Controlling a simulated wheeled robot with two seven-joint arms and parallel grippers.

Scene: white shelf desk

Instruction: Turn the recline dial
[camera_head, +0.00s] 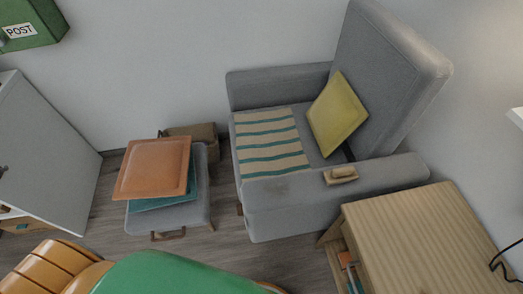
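A grey recliner armchair (395,95) stands against the back wall with its backrest upright or slightly leaned back. On top of its near armrest (290,192) sits a small light-wood piece with a raised bar on a flat base (341,174). It looks like the dial, but it is too small to read any marks or its exact angle. Neither of my grippers shows in the head view, so nothing is seen touching the armrest or the wooden piece.
A wooden side table (425,235) stands close to the near armrest. A grey footstool (197,207) bearing an orange tray (155,166) stands left. Some wooden floor (225,235) is clear between them.

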